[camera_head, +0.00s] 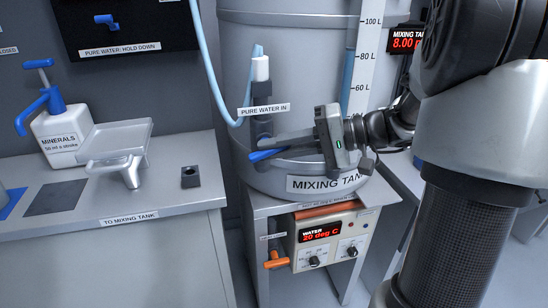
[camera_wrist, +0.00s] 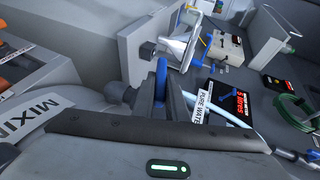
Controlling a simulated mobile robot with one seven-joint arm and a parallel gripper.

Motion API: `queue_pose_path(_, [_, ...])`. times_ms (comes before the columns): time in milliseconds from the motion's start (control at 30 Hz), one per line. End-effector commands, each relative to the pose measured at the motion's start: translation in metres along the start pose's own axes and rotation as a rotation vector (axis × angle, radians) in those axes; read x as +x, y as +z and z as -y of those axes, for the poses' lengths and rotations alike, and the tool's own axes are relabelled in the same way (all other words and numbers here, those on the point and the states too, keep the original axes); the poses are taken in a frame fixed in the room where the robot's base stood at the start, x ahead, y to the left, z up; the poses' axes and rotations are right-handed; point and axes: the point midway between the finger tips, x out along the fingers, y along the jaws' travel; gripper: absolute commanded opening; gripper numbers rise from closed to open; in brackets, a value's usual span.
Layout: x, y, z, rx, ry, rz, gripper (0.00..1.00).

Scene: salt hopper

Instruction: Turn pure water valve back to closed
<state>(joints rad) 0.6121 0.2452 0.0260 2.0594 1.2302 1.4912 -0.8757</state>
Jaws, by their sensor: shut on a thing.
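The pure water valve shows below the PURE WATER IN label (camera_head: 264,109) on the grey mixing tank (camera_head: 290,70). Its blue handle (camera_head: 265,155) points sideways, roughly level, in the head view. My gripper (camera_head: 272,148) reaches in from the right and is shut on this handle. In the wrist view, the blue handle (camera_wrist: 161,76) stands between the two dark fingers of my gripper (camera_wrist: 160,90). The fingers hide part of the handle and of the valve body. A pale blue hose (camera_head: 206,62) runs to the water inlet.
A bench (camera_head: 140,209) with a minerals pump bottle (camera_head: 64,134) and a tilted metal scoop tray (camera_head: 118,142) stands at left. Below the tank, a control box (camera_head: 325,238) reads WATER 20 deg C, with an orange valve handle (camera_head: 277,260) beside it. A display (camera_head: 405,40) reads 8.00.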

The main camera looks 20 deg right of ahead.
Motion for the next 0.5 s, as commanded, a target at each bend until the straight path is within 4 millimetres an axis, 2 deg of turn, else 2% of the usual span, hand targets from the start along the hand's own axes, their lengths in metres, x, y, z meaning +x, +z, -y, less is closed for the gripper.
queue_pose_path(33, [0.0014,0.0009,-0.0056,0.018,-0.036,0.002,0.0])
queue_pose_path(500, [0.0013,0.0014,-0.0047,0.103,-0.245,0.004,0.0])
